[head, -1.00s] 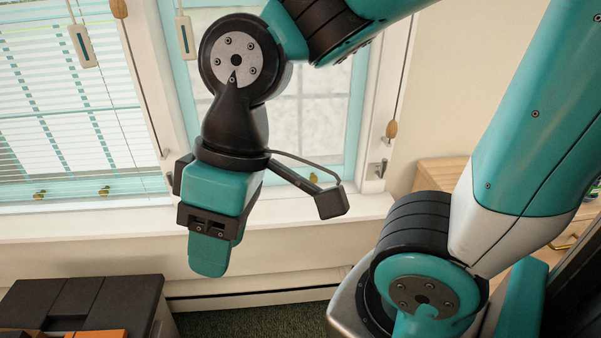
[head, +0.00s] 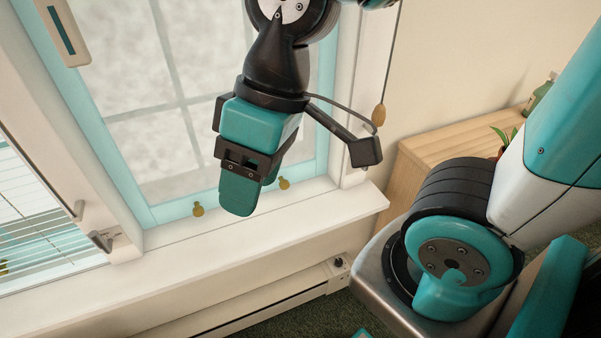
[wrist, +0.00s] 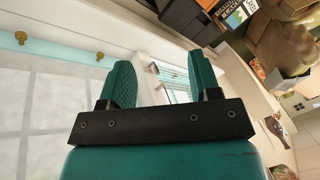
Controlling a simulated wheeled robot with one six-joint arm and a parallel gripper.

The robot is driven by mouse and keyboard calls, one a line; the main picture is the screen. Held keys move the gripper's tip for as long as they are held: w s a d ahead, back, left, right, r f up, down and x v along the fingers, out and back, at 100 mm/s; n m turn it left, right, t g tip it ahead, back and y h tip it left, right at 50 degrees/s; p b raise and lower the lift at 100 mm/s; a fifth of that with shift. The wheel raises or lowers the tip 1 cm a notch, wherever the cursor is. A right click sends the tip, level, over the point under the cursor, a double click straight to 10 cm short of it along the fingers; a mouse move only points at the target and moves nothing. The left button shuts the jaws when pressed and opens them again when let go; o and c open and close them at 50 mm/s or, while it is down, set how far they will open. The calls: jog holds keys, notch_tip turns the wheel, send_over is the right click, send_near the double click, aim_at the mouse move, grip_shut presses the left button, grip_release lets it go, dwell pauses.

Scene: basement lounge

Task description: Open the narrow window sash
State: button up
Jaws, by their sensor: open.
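The narrow window sash (head: 160,213) has a light teal frame around frosted panes and stands in a white surround. It looks closed. Two brass knobs sit on its bottom rail, one left (head: 198,210) and one right (head: 284,183) of my gripper in the head view. My gripper (head: 245,195) hangs in front of the sash's lower part, pointing down, and hides part of the bottom rail. In the wrist view its two teal fingers (wrist: 158,85) are apart with nothing held between them. The knobs also show at the upper left there (wrist: 20,37), clear of the fingers.
A white sill (head: 200,262) juts out below the sash, with a baseboard heater (head: 290,290) under it. A wider window with blinds (head: 40,225) is at the left. A wooden cabinet (head: 440,150) with a plant and bottle stands at the right. A pull cord with a wooden toggle (head: 379,115) hangs beside the sash.

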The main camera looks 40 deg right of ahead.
jog(key=w+d+f+m+t+h+b, duration=0.1)
jog(key=w+d+f+m+b, duration=0.2)
jog(key=w+d+f+b, duration=0.3)
jog(key=w+d+f+m+t+h+b, duration=0.1)
jog(key=w+d+f+m+t+b, duration=0.1)
jog(key=w+d+f+b, duration=0.4)
jog(key=m+t+h+b, duration=0.1)
jog(key=m+h+b, duration=0.3)
jog(key=b, duration=0.6)
send_near(285, 183)
jog(key=shift+m, duration=0.5)
jog(key=b+x, duration=0.4)
jog(key=x, duration=0.6)
jog(key=shift+f, duration=0.15)
jog(key=shift+y, duration=0.3)
jog(key=shift+c, duration=0.5)
